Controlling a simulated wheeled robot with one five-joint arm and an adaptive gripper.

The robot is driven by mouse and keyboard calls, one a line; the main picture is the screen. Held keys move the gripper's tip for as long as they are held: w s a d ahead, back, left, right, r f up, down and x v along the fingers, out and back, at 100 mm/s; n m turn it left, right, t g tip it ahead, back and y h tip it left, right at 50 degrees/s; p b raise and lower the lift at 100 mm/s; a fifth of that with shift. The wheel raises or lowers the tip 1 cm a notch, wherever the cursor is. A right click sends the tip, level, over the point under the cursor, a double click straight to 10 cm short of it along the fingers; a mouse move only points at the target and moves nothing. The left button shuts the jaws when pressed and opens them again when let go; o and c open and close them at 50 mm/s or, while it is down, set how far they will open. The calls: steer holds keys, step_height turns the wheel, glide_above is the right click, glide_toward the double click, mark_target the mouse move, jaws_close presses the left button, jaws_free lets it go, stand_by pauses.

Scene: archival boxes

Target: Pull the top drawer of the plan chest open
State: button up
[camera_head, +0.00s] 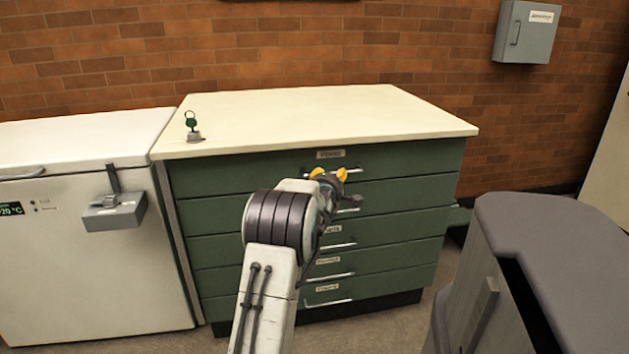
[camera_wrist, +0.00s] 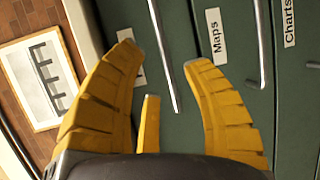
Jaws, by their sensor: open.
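The green plan chest (camera_head: 225,175) stands against the brick wall under a cream top. Its top drawer (camera_head: 400,160) looks closed, flush with the front, with a label and a thin metal handle (camera_head: 352,168). My gripper (camera_head: 329,173) is open in front of this drawer, its yellow fingers near the handle and partly covering it. In the wrist view the chest appears turned sideways. The top drawer's handle (camera_wrist: 165,55) lies between the two yellow fingertips (camera_wrist: 161,55); whether they reach around it I cannot tell. The "Maps" drawer (camera_wrist: 215,35) is beside it.
A white freezer (camera_head: 85,250) with a grey lock box (camera_head: 115,212) adjoins the chest at left. A grey cabinet (camera_head: 550,235) stands close at right. A green-tagged key (camera_head: 192,125) stands on the chest top. Several lower drawers have protruding handles.

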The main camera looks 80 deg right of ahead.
steer(key=shift+d+f+b, duration=0.25)
steer(key=shift+d+b, duration=0.15)
steer(key=shift+d, duration=0.75)
steer(key=shift+d+f+b, duration=0.2)
steer(key=shift+d+b, duration=0.25)
steer(key=shift+d, duration=0.75)
steer(key=shift+d+f+b, duration=0.25)
steer(key=shift+d+b, duration=0.15)
steer(key=shift+d, duration=0.75)
steer(key=shift+o, duration=0.3)
jaws_close()
